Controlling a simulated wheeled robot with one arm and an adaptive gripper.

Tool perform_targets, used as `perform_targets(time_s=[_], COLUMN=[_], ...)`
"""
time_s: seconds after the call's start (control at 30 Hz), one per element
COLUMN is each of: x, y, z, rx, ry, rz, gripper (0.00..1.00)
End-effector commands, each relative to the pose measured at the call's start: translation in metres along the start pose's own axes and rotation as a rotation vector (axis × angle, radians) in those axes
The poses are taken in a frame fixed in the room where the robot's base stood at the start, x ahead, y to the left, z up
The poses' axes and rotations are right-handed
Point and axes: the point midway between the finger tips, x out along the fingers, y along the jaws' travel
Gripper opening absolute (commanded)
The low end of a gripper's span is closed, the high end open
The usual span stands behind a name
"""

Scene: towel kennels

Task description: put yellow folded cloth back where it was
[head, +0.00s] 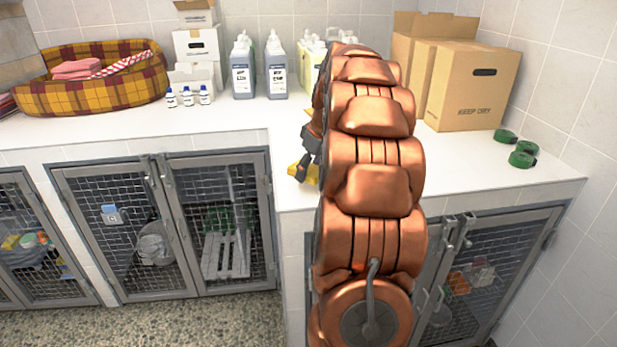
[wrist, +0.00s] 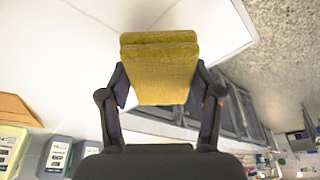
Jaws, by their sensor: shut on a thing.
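The yellow folded cloth (wrist: 158,75) is between the two fingers of my gripper (wrist: 160,88) in the wrist view, and the fingers are shut on it. In the head view, a small part of the yellow cloth (head: 303,172) shows at the left edge of my arm, over the counter near its front edge. My gripper (head: 306,158) is mostly hidden behind my arm there. A plaid basket (head: 90,100) stands at the far left of the counter, with pink folded cloths (head: 78,69) and a red-and-white striped cloth (head: 122,64) in it.
Grey bottles (head: 243,70) and small white bottles (head: 187,98) stand at the back of the white counter (head: 130,124). Cardboard boxes (head: 468,88) and green tape rolls (head: 521,157) are at the right. Mesh-door kennels (head: 125,235) are below. The counter front between basket and arm is clear.

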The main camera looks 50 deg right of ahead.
Motion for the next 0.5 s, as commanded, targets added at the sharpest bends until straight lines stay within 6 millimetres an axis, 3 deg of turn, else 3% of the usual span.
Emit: perform_targets(time_s=[0.27,0.5], x=[0.004,0.022], y=[0.004,0.002], z=[-0.005,0.002], rx=[0.001,0.003], ry=[-0.002,-0.003], rz=[-0.002,-0.005], gripper=[0.31,0.31])
